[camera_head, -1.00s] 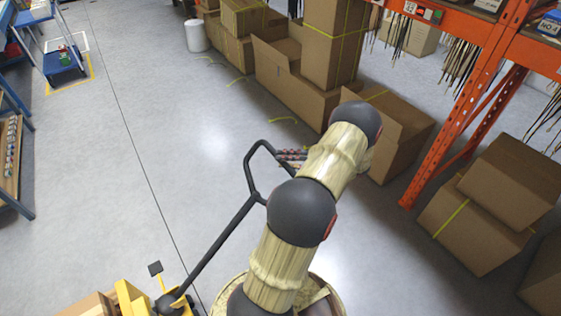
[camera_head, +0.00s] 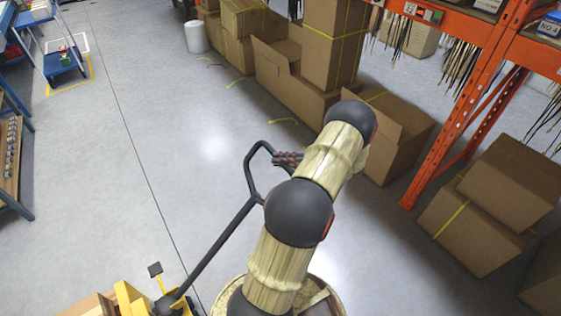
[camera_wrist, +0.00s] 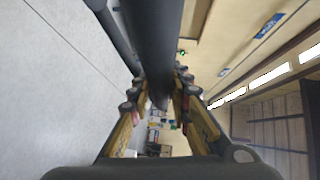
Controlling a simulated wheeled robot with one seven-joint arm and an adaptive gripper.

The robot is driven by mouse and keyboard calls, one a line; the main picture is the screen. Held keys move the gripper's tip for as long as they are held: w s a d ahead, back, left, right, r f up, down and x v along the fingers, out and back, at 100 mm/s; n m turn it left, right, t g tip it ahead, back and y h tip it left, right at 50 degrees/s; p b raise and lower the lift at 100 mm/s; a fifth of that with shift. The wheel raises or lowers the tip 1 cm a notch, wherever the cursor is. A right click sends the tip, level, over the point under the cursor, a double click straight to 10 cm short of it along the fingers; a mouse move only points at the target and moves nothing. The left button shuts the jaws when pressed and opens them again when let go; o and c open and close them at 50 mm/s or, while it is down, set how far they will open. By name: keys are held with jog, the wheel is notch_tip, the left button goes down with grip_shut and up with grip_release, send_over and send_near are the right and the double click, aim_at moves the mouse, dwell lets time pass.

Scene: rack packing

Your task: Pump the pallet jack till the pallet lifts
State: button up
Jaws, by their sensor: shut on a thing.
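The pallet jack's black handle (camera_head: 222,238) rises at a slant from its yellow base (camera_head: 130,300) at the lower left of the head view, ending in an open loop. My gripper (camera_head: 288,159) is at the right side of that loop, partly hidden behind my own arm. In the wrist view a thick black bar of the handle (camera_wrist: 155,40) runs between the two fingers of my gripper (camera_wrist: 158,95). The fingers are shut on the handle, one on each side. The pallet is not clearly visible, so its height cannot be told.
Cardboard boxes (camera_head: 295,88) stand behind and right of the handle. An orange rack (camera_head: 465,125) and more boxes (camera_head: 475,232) stand at the right. A blue cart (camera_head: 62,62) is at the far left. Grey floor (camera_head: 150,110) left of the handle is clear.

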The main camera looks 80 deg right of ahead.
grip_shut()
dwell(0.3)
